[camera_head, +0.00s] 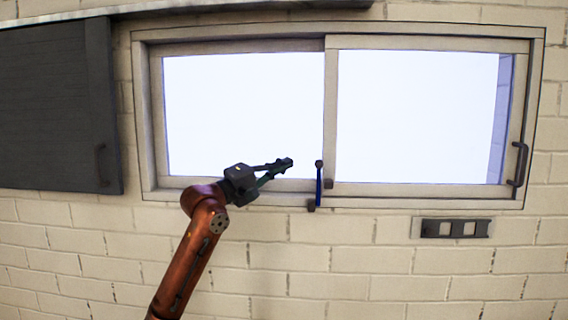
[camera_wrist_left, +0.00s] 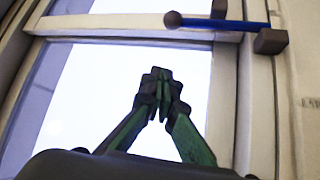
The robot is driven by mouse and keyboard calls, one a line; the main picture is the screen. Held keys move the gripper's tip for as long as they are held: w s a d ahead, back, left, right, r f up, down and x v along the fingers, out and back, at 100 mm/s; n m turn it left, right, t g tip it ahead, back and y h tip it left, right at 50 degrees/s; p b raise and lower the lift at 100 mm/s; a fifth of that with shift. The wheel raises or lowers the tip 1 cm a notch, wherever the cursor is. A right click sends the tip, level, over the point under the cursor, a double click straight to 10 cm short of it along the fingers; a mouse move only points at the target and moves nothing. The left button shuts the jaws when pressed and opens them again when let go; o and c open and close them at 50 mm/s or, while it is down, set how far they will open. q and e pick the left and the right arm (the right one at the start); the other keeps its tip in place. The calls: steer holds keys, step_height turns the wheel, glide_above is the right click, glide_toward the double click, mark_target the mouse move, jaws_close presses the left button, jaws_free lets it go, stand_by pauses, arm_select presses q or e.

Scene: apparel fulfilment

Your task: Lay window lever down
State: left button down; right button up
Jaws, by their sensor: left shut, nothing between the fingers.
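The window lever (camera_head: 319,184) is a blue bar with a dark knob at its top and a dark mount at its foot. It stands upright at the lower middle of the window frame. In the left wrist view the lever (camera_wrist_left: 245,25) lies across the top right, its knob to the left and its dark mount to the right. My left gripper (camera_head: 286,163) is shut and empty, in front of the left pane, to the left of the lever and apart from it. Its closed fingertips (camera_wrist_left: 160,90) show in the left wrist view below the lever. My right gripper is not in view.
The sliding window has a wooden frame (camera_head: 430,191) and a dark handle (camera_head: 519,164) on its right side. A dark shutter (camera_head: 50,110) hangs on the left. A dark switch panel (camera_head: 455,228) is on the brick wall below the right pane.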

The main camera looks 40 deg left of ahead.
mark_target(319, 184)
arm_select(q)
steer(key=p+x, duration=0.1)
steer(key=x, duration=0.2)
steer(key=p+x, duration=0.2)
steer(key=x, duration=0.1)
steer(key=shift+w+r, duration=0.3)
steer(key=shift+w, duration=0.05)
steer(key=d, duration=0.1)
steer(key=s+d+f, duration=0.1)
steer(key=d+p, duration=0.1)
steer(key=shift+s+d+f, duration=0.2)
steer(key=shift+s+f, duration=0.1)
steer(key=shift+f, duration=0.05)
steer(key=shift+a, duration=0.1)
steer(key=shift+s, duration=0.1)
